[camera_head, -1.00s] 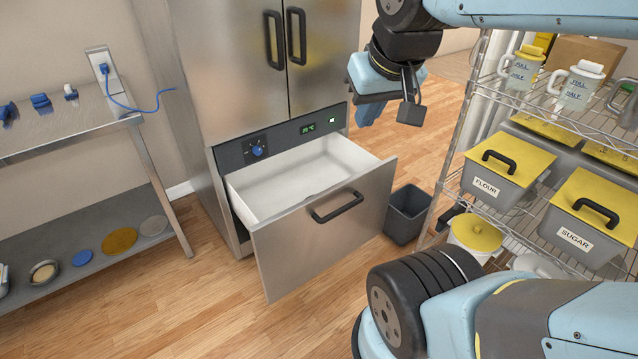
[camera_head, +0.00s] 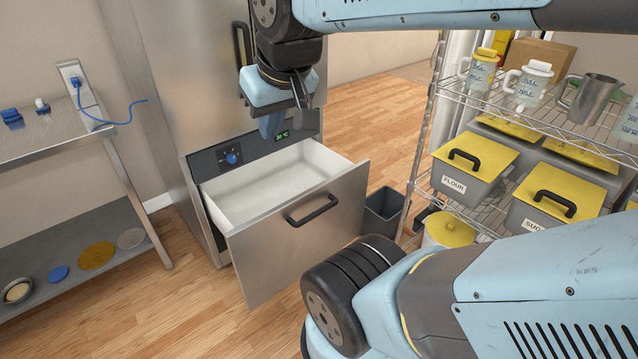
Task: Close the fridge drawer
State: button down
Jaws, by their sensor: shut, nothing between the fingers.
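The fridge drawer (camera_head: 270,245) is pulled out from the bottom of the steel fridge (camera_head: 170,75). It has a flat steel front, a dark bar handle (camera_head: 313,210) and an empty white inside. My gripper (camera_head: 270,125) shows in front of the fridge doors, above the back of the drawer as seen in the picture. It is shut and holds nothing. I see no contact between my gripper and the drawer.
A grey bin (camera_head: 383,212) stands right of the drawer. A wire rack (camera_head: 432,120) with yellow-lidded containers and jugs is on the right. A steel table (camera_head: 60,145) is on the left.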

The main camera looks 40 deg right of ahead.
aim_at(279, 214)
jog(key=u, duration=0.1)
jog(key=i, duration=1)
jog(key=z, duration=0.1)
